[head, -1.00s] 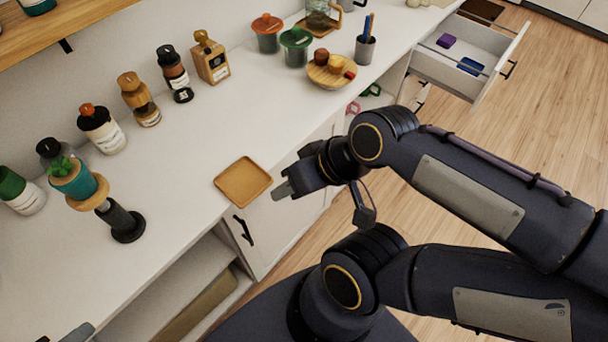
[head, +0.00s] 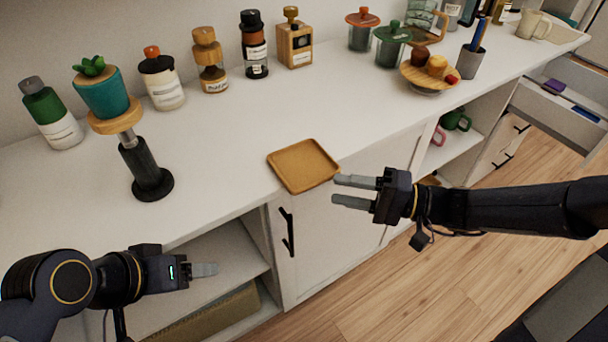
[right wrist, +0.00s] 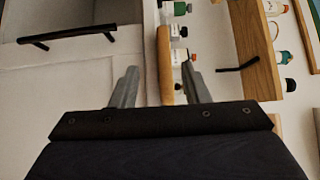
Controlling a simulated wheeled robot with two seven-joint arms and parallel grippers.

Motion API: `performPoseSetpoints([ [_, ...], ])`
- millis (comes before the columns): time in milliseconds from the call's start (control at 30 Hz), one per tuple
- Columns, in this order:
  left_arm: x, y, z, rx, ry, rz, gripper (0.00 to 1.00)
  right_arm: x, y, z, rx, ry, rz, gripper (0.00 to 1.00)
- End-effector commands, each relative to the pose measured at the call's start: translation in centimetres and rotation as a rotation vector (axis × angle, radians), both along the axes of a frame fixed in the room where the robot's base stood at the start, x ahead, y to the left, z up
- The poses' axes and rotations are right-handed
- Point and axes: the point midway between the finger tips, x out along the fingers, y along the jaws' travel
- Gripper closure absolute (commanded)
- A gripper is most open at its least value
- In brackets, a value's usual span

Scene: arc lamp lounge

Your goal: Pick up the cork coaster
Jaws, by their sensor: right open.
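The cork coaster (head: 303,165) is a flat, tan square with a slightly raised rim. It lies on the white counter, its near side at or slightly over the front edge. My right gripper (head: 337,190) is open and empty, with its fingers pointing left just beside the coaster's right corner. In the right wrist view, a tan strip (right wrist: 165,65), apparently the coaster seen edge-on, shows beyond and between the two fingers (right wrist: 160,85). My left gripper (head: 212,269) is low at the left, in front of the open shelf; its finger gap cannot be made out.
A black stand with a teal potted plant (head: 102,95) stands left of the coaster. Several bottles line the wall. A wooden dish with small items (head: 430,87) and a grey pen cup (head: 471,62) stand at the right. Counter around the coaster is clear. An open drawer (head: 555,115) juts out right.

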Motion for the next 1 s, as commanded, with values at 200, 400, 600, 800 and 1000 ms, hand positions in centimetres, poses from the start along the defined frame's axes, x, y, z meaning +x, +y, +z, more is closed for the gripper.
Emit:
performPoseSetpoints([
  [200, 0.0, 0.0, -0.1, 0.0, 0.0, 0.0, 0.34, 0.2, 2.6, 0.3, -0.001, 0.0, 0.005, 0.58],
  [400, 0.0, 0.0, -0.4, 0.0, 0.0, 0.0, 0.34, 0.5, 5.6, 0.5, -0.003, 0.0, 0.006, 0.58],
  [600, 0.0, 0.0, -0.5, 0.0, 0.0, 0.0, 0.34, 0.7, 6.9, 0.5, -0.004, 0.002, 0.003, 0.58],
  [800, 0.0, 0.0, -0.5, 0.0, 0.0, 0.0, 0.34, 0.7, 6.8, 0.6, -0.004, 0.002, 0.002, 0.61],
  [1000, 0.0, 0.0, -0.5, 0.0, 0.0, 0.0, 0.34, 0.7, 6.8, 0.6, -0.004, 0.002, 0.002, 0.87],
])
